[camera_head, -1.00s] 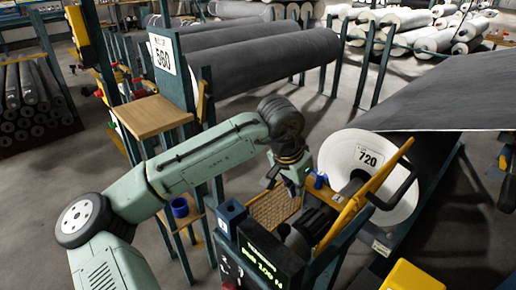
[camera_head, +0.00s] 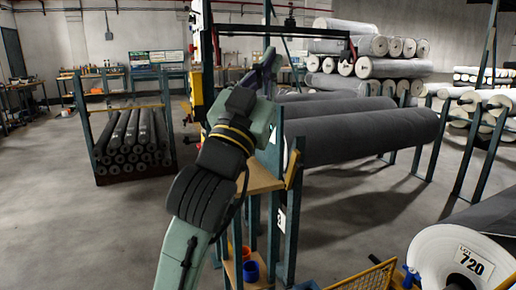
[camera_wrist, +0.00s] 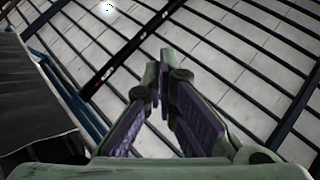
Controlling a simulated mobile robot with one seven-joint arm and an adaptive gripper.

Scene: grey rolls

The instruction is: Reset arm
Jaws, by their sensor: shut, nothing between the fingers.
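My arm is raised and folded upward in the middle of the head view, in front of the wooden shelf (camera_head: 262,178). My gripper (camera_head: 268,62) is at its upper end, pointing up and away from the floor. In the wrist view my gripper (camera_wrist: 164,62) has its fingertips together, with nothing between them. Behind the fingers the wrist view shows the ceiling with dark beams and a bright lamp (camera_wrist: 108,8).
Large grey rolls (camera_head: 360,130) lie on a rack right of my arm. A white-cored roll labelled 720 (camera_head: 440,255) is at lower right. A rack of dark rolls (camera_head: 130,140) stands at left. A blue cup (camera_head: 250,270) sits on a low shelf.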

